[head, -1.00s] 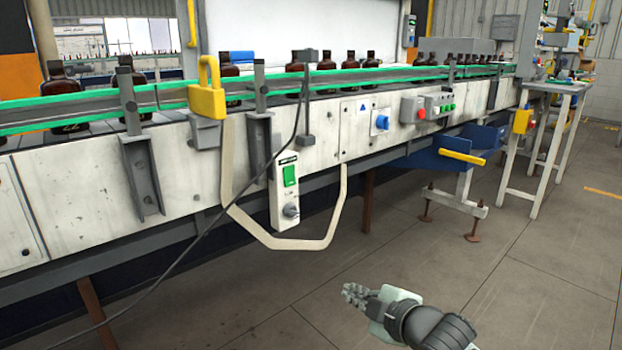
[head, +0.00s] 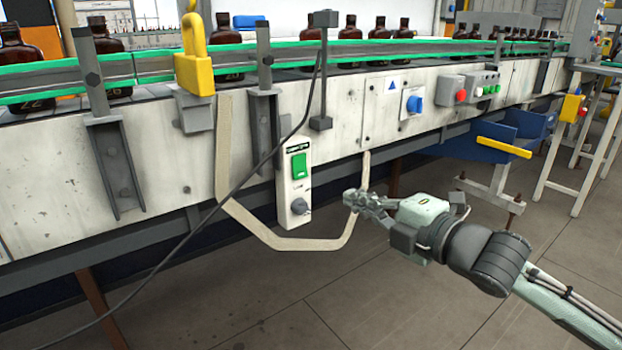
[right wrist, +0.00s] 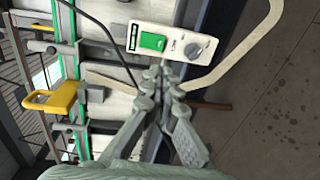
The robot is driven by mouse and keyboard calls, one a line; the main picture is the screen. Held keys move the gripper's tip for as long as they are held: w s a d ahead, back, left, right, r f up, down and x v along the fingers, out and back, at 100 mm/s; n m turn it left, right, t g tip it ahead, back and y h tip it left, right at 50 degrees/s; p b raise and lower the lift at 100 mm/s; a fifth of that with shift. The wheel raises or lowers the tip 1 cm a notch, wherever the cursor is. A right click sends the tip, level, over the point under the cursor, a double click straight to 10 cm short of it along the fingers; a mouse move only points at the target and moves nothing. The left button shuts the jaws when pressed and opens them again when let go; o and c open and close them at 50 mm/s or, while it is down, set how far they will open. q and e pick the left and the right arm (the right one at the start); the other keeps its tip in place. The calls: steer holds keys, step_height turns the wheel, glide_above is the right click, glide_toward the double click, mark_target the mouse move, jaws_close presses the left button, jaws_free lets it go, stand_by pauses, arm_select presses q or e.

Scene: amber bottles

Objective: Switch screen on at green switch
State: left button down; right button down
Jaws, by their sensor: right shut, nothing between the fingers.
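The green switch (head: 299,165) sits on the upper part of a narrow white control box (head: 296,205) on the front of the conveyor. A grey knob (head: 301,206) is below it. In the right wrist view the green switch (right wrist: 153,42) and the knob (right wrist: 193,51) lie beyond the fingertips. My right gripper (head: 350,199) is shut and empty, to the right of the box and apart from it in the head view. In the right wrist view its fingers (right wrist: 168,80) point towards the box. My left gripper is not in view. I see no screen that I can identify for sure.
A beige conduit (head: 300,243) loops below the box, and a black cable (head: 215,208) hangs in front of the conveyor. A yellow padlock (head: 195,65) is at upper left. Amber bottles (head: 227,35) stand on the conveyor. A red button (head: 461,96) and blue knob (head: 414,104) are further right.

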glide_toward(301, 175)
steer(key=x, duration=0.5)
steer(key=shift+w, duration=0.1)
steer(key=shift+x, duration=0.8)
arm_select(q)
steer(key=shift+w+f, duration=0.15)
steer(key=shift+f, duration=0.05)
arm_select(e)
steer(key=shift+f, duration=0.1)
steer(key=shift+w+a+f+t+b, duration=0.1)
steer(key=shift+w+a+t+b, duration=0.15)
steer(key=shift+b, duration=0.4)
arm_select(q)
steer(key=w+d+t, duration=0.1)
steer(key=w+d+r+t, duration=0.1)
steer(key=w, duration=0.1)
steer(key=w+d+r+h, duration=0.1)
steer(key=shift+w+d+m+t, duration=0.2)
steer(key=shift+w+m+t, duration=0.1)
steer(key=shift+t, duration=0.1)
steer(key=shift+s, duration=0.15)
